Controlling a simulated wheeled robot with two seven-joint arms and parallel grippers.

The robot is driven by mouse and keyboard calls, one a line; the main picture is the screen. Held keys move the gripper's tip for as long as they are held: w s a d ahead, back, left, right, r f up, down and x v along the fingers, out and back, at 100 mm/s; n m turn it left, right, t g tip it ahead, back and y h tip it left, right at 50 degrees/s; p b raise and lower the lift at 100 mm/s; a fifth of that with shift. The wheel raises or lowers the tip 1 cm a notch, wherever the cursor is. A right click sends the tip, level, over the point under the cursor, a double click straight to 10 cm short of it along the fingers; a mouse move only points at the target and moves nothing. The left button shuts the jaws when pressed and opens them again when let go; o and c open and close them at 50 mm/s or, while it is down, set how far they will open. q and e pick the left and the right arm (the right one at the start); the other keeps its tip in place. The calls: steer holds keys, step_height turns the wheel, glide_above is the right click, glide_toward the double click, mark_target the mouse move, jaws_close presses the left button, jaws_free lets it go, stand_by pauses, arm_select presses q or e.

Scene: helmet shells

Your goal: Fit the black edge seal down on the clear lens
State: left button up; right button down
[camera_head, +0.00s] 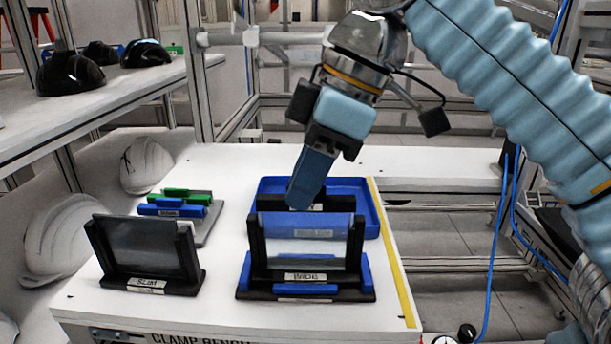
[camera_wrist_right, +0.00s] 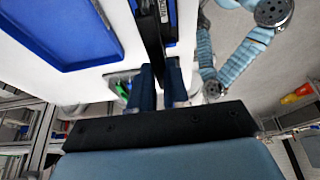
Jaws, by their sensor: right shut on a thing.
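A clear lens (camera_head: 305,256) stands upright in a black stand (camera_head: 357,245) with blue parts and a label reading "WIDE", at the front middle of the bench. My right gripper (camera_head: 307,190) reaches down behind the lens. Its blue fingers are shut on a dark bar, which I take for the black edge seal (camera_head: 338,203). The lens and stand partly hide this bar, and I cannot tell its height over the tray. In the right wrist view the right gripper (camera_wrist_right: 160,88) has a long black piece (camera_wrist_right: 150,32) running between its fingers. My left gripper is not in view.
A blue tray (camera_head: 374,212) lies behind the lens stand. To the left, a dark panel sits in a stand marked "SLIM" (camera_head: 150,284). Green and blue clamps (camera_head: 182,203) lie on a grey plate. The bench (camera_head: 220,310) is bare along its front edge.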

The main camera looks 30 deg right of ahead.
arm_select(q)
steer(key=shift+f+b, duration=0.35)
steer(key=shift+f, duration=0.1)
arm_select(e)
steer(key=shift+f, duration=0.45)
steer(key=c, duration=1)
jaws_free()
steer(key=shift+c, duration=0.2)
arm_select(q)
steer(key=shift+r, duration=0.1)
